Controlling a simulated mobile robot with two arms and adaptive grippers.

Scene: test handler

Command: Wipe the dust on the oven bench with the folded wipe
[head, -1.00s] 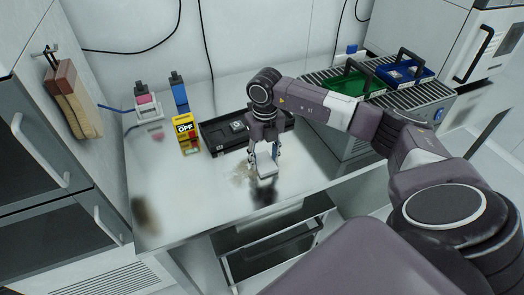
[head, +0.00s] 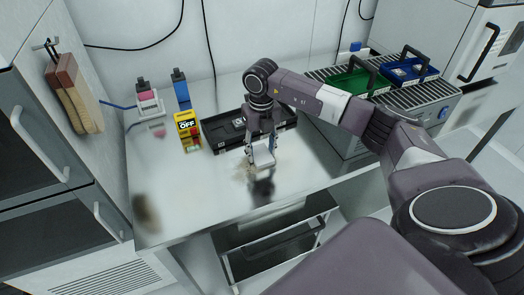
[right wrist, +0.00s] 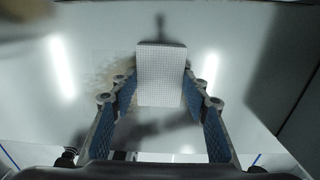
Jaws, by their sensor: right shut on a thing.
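The folded wipe (head: 264,156) is a small white pad with a fine grid, seen clearly in the right wrist view (right wrist: 161,75). My right gripper (head: 261,150) is shut on it, low over the metal oven bench (head: 205,205). I cannot tell whether the wipe touches the surface. A tan dust patch (head: 243,168) lies on the bench just left of the wipe; it also shows in the right wrist view (right wrist: 112,72), partly hidden by a finger. My left gripper is not in view.
A black tray (head: 222,133) lies right behind the gripper. A yellow OFF box (head: 187,130) and two small bottles stand at the back left. A roller conveyor (head: 400,110) with green and blue bins is at the right. The bench's front left is clear of objects, with a dark smudge or reflection.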

